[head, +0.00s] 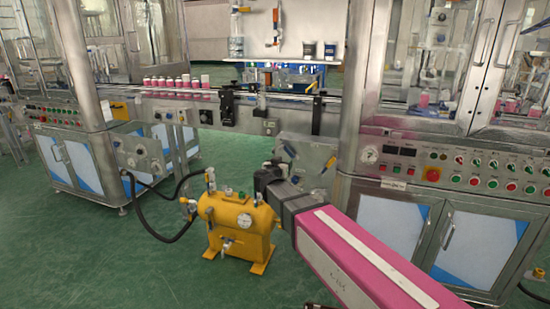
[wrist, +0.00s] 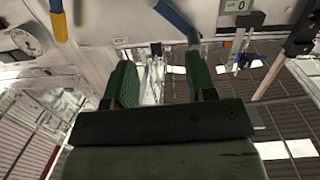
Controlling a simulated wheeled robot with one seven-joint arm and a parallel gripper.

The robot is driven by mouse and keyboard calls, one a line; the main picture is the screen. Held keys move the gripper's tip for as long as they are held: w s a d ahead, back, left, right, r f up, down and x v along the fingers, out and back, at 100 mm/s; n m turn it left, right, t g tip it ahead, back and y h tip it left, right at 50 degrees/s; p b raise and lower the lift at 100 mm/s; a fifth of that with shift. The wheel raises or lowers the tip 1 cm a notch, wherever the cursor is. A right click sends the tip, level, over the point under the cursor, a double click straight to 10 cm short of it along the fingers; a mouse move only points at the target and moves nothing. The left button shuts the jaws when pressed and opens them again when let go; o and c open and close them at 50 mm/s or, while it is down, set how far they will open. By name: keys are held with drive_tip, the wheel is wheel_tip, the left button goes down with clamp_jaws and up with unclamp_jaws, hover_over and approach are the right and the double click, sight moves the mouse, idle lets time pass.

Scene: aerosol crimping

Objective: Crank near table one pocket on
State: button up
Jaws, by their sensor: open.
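My gripper (head: 270,172) reaches out at the end of my pink arm in the head view, close to the front of the conveyor frame. In the wrist view its two green fingers (wrist: 163,80) are apart, with nothing between them. A blue-handled lever (head: 289,149) shows on the frame beyond my gripper, and another blue and yellow handle (head: 328,164) is to its right. In the wrist view a blue handle (wrist: 178,18) with a metal end lies just beyond the fingers, apart from them. A yellow and blue handle (wrist: 59,20) is at upper left. I cannot tell which is the crank.
A yellow pressure tank (head: 238,222) with a gauge and black hoses stands on the floor left of my arm. Pink cans (head: 178,83) stand on the conveyor. A control panel cabinet (head: 440,170) is at right. A small display (wrist: 236,5) reads 0.

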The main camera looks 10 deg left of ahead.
drive_tip(key=t+y, duration=0.1)
approach(279, 150)
drive_tip(key=w, duration=0.1)
drive_tip(key=shift+w+d, duration=0.2)
drive_tip(key=shift+w, duration=1.35)
drive_tip(key=shift+w+d, duration=0.15)
drive_tip(key=shift+w, duration=1.4)
drive_tip(key=shift+w+d, duration=0.2)
drive_tip(key=shift+w, duration=1.4)
clamp_jaws()
